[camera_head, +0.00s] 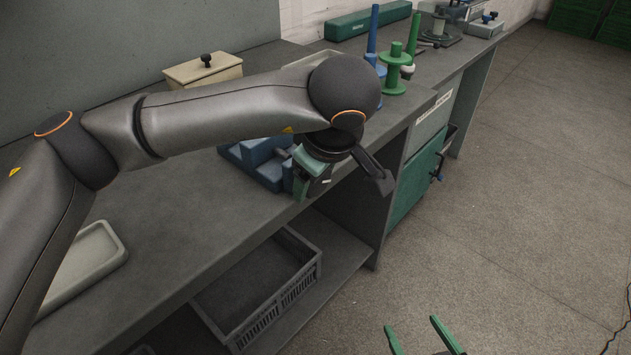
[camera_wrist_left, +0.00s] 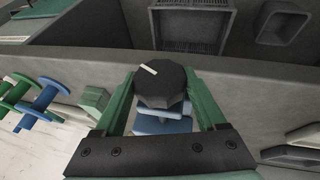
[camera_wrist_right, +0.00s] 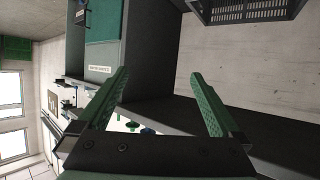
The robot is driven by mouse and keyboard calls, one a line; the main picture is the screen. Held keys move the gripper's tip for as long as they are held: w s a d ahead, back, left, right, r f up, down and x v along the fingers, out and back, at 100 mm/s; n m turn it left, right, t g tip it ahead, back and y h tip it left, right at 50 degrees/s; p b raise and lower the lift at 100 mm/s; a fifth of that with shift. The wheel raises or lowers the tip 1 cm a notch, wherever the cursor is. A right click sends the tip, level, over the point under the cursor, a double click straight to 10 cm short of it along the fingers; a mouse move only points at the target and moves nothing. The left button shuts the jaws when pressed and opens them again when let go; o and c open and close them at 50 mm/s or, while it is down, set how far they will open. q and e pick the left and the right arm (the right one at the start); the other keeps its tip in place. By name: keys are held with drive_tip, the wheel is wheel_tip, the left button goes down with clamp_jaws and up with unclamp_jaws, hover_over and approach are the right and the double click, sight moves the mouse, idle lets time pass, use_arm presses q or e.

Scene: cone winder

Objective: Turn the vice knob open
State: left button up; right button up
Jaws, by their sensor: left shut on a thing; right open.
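The vice knob (camera_wrist_left: 161,84) is a black faceted knob with a white pointer line, seen in the left wrist view. The line points to the upper left there. My left gripper (camera_wrist_left: 160,88) is shut on the knob, one green finger on each side. In the head view the left gripper (camera_head: 312,172) is at the front of the blue vice (camera_head: 262,160), by the bench edge, and my arm hides the knob. My right gripper (camera_head: 425,338) is open and empty, low over the floor in front of the bench; its spread green fingers also show in the right wrist view (camera_wrist_right: 164,105).
Blue and green spools (camera_head: 395,70) stand on the bench behind the vice. A lidded beige box (camera_head: 203,70) is at the back, and a pale tray (camera_head: 88,255) lies at the left. A grey crate (camera_head: 262,295) sits on the lower shelf. The floor at right is mostly clear.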

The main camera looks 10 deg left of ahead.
use_arm(q)
drive_tip(key=o, duration=1.3)
drive_tip(key=shift+r, duration=0.15)
drive_tip(key=shift+s+r, duration=0.1)
drive_tip(key=shift+r, duration=0.2)
drive_tip(key=shift+p+v, duration=0.95)
drive_tip(key=shift+v, duration=4.9)
use_arm(e)
drive_tip(key=s+f+g, duration=0.3)
drive_tip(key=s+f, duration=0.2)
drive_tip(key=f, duration=0.1)
drive_tip(key=shift+a+f+m+g, duration=0.2)
drive_tip(key=shift+m+g, duration=0.1)
drive_tip(key=shift+m, duration=0.1)
drive_tip(key=shift+r, duration=0.1)
